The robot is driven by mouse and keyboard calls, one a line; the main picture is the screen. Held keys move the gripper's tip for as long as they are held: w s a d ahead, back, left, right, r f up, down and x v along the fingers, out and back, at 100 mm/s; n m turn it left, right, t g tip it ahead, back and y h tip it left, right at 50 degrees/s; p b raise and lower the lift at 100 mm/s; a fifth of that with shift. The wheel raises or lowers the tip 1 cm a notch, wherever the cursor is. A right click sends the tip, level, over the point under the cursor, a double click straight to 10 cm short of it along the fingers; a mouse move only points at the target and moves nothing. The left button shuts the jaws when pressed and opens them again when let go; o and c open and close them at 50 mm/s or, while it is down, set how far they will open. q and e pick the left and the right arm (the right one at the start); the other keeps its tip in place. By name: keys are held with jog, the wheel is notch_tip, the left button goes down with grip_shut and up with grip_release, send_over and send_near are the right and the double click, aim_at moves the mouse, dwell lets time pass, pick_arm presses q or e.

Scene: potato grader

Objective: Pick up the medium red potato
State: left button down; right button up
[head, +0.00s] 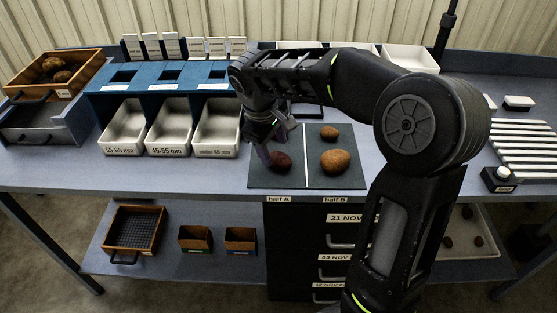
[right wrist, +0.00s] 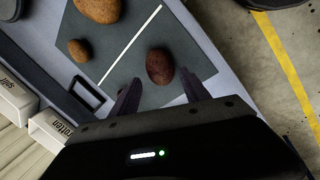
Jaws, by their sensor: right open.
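The medium red potato (head: 281,161) lies on half A, the left half of the dark mat (head: 342,178). It is dark reddish brown and also shows in the right wrist view (right wrist: 160,66). My right gripper (head: 274,146) is over it, with open fingers pointing down. In the right wrist view, the gripper (right wrist: 160,78) has its two fingers apart, with the potato between and just beyond the tips. I cannot tell whether they touch it. My left gripper is not in view.
On half B lie a large brown potato (head: 335,160) and a smaller one (head: 329,132). Grey size trays (head: 168,128) stand left of the mat under a blue rack (head: 160,76). A wooden crate (head: 88,66) with potatoes is at far left. White slats (head: 522,140) are at right.

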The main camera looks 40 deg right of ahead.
aim_at(277, 156)
jog(key=x, duration=0.4)
jog(key=shift+d+f+p, duration=0.15)
jog(key=shift+f+p, duration=0.2)
jog(key=shift+p, duration=0.05)
jog(key=shift+c, duration=0.3)
grip_shut()
jog(key=shift+r, duration=0.15)
notch_tip(277, 156, up, 10)
jog(key=shift+f+b, duration=0.1)
jog(key=shift+b, duration=0.25)
jog(key=shift+s, duration=0.1)
dwell(1.0)
